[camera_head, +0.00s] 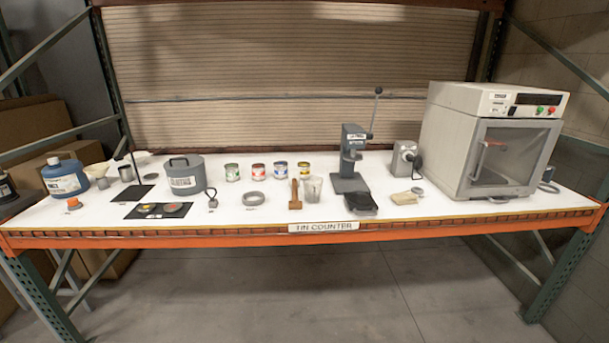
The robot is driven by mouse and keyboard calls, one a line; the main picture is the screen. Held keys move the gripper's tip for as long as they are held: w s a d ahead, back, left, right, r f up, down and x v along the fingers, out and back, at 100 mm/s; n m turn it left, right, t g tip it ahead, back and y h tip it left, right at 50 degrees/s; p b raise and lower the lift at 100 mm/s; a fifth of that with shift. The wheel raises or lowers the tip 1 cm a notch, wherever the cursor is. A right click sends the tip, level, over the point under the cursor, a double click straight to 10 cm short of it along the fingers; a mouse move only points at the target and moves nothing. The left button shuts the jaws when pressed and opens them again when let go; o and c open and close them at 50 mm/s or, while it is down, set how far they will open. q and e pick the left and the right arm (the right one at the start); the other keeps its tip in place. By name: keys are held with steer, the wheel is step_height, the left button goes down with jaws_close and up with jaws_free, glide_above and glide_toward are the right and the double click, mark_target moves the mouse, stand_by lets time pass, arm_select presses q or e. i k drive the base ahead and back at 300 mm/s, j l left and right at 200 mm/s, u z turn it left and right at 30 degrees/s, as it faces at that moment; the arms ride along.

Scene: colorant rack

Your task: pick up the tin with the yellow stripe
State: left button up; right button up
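The tin with the yellow stripe (304,170) stands upright on the white counter. It is the rightmost in a row of small tins near the back, left of the grey press. To its left stand the blue-striped tin (280,170), the red-striped tin (258,172) and the green-striped tin (232,172). The tins stand apart from one another. A clear beaker (313,188) stands just in front and to the right of the yellow-striped tin. Neither of my grippers shows in the head view.
A grey lever press (352,160) stands to the right, a lidded grey pot (185,176) to the left. A large oven-like cabinet (447,150) fills the right end. The counter's front edge carries a label (323,227).

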mark_target(304, 170)
steer(key=i+l+z, duration=0.1)
steer(key=i+l, duration=0.25)
steer(key=i+l+z, duration=0.1)
steer(key=i+l, duration=0.2)
steer(key=i, duration=0.3)
steer(key=i+l+z, duration=0.15)
steer(key=i, duration=0.35)
steer(key=i+l+z, duration=0.1)
steer(key=i+l, duration=0.25)
steer(key=i, duration=0.15)
